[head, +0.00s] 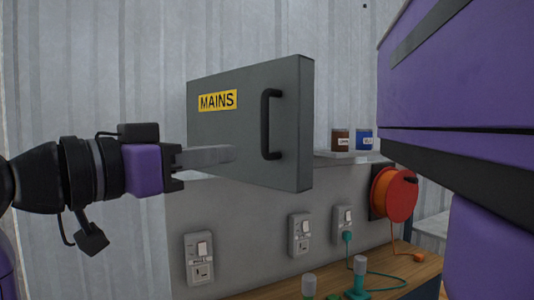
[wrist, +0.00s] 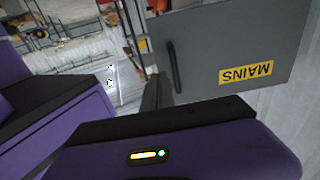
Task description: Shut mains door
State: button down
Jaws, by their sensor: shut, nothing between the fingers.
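The mains door (head: 225,125) is a grey panel with a yellow MAINS label and a black bar handle (head: 270,125). In the head view it stands out at an angle from the corrugated wall. The door also shows upside down in the wrist view (wrist: 215,45), with its handle (wrist: 174,65) near the fingers. My gripper (head: 234,153) is shut and empty, its fingers pointing right in front of the door, a little left of the handle. I cannot tell whether the fingertips touch the door. The box behind the door is hidden.
Below the door, several sockets (head: 199,258) sit on a grey panel above a wooden bench (head: 425,271). A brown tin (head: 340,140) and blue tin (head: 364,140) stand on a ledge. An orange cable reel (head: 393,194) is at right. My purple body fills the right side.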

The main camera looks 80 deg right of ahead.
jog(key=p, duration=0.2)
send_near(291, 150)
jog(key=x, duration=0.6)
jog(key=shift+s+d, duration=0.2)
jog(key=shift+d, duration=0.15)
